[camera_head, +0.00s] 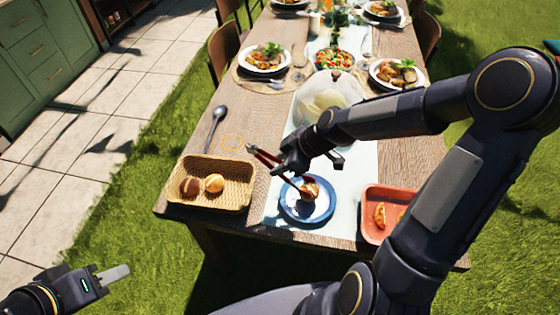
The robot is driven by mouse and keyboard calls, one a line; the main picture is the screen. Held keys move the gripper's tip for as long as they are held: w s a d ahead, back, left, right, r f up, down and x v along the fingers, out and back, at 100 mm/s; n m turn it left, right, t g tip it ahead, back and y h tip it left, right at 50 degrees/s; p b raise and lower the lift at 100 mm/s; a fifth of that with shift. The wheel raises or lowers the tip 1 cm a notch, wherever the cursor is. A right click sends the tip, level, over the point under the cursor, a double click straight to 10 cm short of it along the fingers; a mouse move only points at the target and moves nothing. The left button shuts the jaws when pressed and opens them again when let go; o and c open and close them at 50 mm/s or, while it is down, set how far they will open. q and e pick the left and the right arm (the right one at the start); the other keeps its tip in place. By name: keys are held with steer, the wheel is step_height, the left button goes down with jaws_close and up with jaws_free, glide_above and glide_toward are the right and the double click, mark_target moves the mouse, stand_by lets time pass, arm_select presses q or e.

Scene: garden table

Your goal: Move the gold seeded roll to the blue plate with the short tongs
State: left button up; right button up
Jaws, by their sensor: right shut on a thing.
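My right gripper (289,163) is shut on the red-handled short tongs (265,156), above and left of the plate. One end of the tongs reaches down to the roll; whether it touches is unclear. The wicker basket (240,198) at the left holds a dark brown roll (190,187) and a golden roll (214,184). My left gripper (118,273) is empty, low at the left, off the table; its finger gap cannot be made out.
An orange tray (372,212) with food pieces (380,215) is right of the plate, partly behind my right arm. A dark spoon (217,120) lies behind the basket. A clear dome (323,98) and set plates (264,58) stand farther back.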

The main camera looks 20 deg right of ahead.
steer(key=o, duration=0.5)
steer(key=shift+c, duration=0.2)
step_height(320, 180, up, 10)
steer(key=p, duration=0.5)
steer(key=shift+p, duration=0.35)
stand_by(0.4)
